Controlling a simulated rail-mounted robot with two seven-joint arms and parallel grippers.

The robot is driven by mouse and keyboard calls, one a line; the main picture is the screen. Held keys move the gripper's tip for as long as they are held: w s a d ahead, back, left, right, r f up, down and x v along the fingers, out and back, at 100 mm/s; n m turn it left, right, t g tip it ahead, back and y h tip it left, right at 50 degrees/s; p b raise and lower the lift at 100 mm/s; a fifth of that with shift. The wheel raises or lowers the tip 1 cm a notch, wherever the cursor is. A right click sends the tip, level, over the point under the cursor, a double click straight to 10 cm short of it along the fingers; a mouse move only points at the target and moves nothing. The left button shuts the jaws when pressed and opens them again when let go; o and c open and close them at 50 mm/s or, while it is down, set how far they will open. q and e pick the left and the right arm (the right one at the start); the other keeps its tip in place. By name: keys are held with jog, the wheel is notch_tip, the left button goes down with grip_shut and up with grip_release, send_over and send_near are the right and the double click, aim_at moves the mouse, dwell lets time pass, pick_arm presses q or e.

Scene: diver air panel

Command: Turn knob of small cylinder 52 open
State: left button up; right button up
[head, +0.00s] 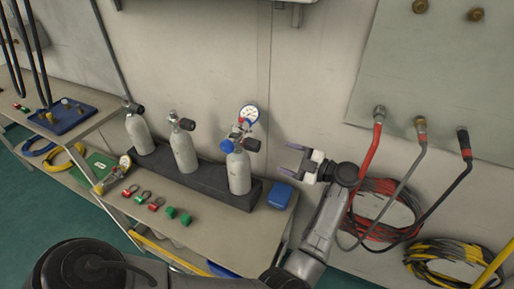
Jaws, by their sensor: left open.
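Three small grey cylinders stand upright in a dark rack (205,178) on the bench: left cylinder (140,137), middle cylinder (184,150) and right cylinder (238,175). Each has a black knob at its valve: left knob (137,108), middle knob (187,124), right knob (252,145). The right cylinder also carries a blue round part (227,146) and a white dial gauge (249,114). No number is readable, so I cannot tell which is 52. My left gripper (297,160) is open and empty, to the right of the right cylinder and apart from its knob. My right gripper is not in view.
A blue box (280,196) sits at the bench's right end, below my left gripper. Red and green fittings (157,203) lie along the front. Red, grey and black hoses (376,150) hang on the right wall. A blue tray (62,116) is at left.

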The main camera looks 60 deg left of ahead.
aim_at(259, 148)
pick_arm(q)
jog(key=b+x, duration=0.1)
jog(key=x, duration=0.8)
jog(key=shift+s+a, duration=0.15)
jog(key=shift+a, duration=0.1)
jog(key=shift+s+a, duration=0.25)
jog(key=shift+a, duration=0.2)
jog(key=shift+c, duration=0.4)
jog(key=c, duration=0.8)
jog(key=shift+b, duration=0.3)
jog(key=shift+c, duration=0.2)
jog(key=shift+n, duration=0.3)
